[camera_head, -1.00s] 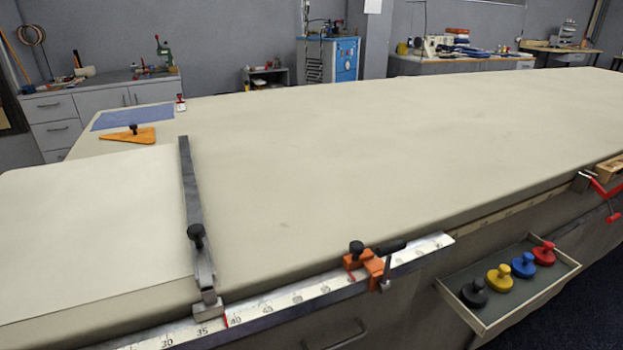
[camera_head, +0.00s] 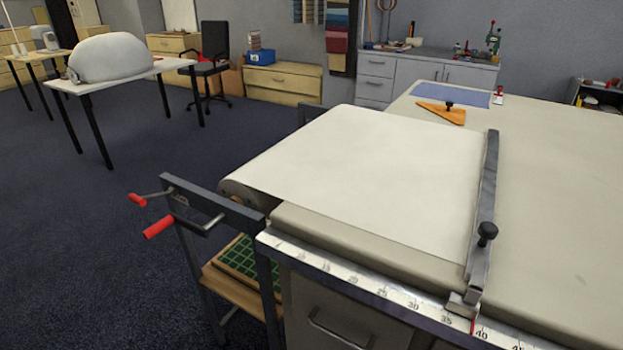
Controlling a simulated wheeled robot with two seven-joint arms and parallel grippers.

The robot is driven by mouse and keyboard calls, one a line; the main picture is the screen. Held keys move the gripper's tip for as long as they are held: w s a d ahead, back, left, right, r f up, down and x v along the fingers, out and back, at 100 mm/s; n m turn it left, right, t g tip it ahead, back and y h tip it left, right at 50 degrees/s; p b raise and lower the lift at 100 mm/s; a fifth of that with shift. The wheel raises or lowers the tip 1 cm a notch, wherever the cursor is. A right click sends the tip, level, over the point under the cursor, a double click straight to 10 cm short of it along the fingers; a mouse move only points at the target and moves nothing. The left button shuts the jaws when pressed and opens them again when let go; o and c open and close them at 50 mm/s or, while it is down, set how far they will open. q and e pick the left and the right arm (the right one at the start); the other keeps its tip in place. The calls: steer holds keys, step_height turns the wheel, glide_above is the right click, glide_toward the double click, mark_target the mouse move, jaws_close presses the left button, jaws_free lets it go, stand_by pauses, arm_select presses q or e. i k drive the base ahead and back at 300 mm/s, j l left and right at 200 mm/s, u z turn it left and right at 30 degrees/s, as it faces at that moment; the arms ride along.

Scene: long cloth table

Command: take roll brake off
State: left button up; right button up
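A cloth roll (camera_head: 236,191) sits in a dark metal stand (camera_head: 222,203) at the left end of the long table. Two red-handled levers stick out from the stand's front. The farther red handle (camera_head: 138,200) is small, on a thin rod. The nearer red handle (camera_head: 159,227) is larger, on a bent rod. I cannot tell which one is the brake, or how it is set. Pale cloth (camera_head: 365,175) runs from the roll onto the table. Neither of my grippers is in view.
A metal bar (camera_head: 484,205) with a black knob lies across the table at the cloth's right edge. A ruler (camera_head: 350,277) runs along the front edge. A green gridded board (camera_head: 240,258) is on the stand's lower shelf. Open floor (camera_head: 90,240) lies left of the stand.

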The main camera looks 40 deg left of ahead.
mark_target(142, 201)
steer(key=u, duration=0.4)
steer(key=l+u, duration=0.1)
steer(key=u, duration=0.75)
steer(key=k+u, duration=0.1)
steer(key=u, duration=0.75)
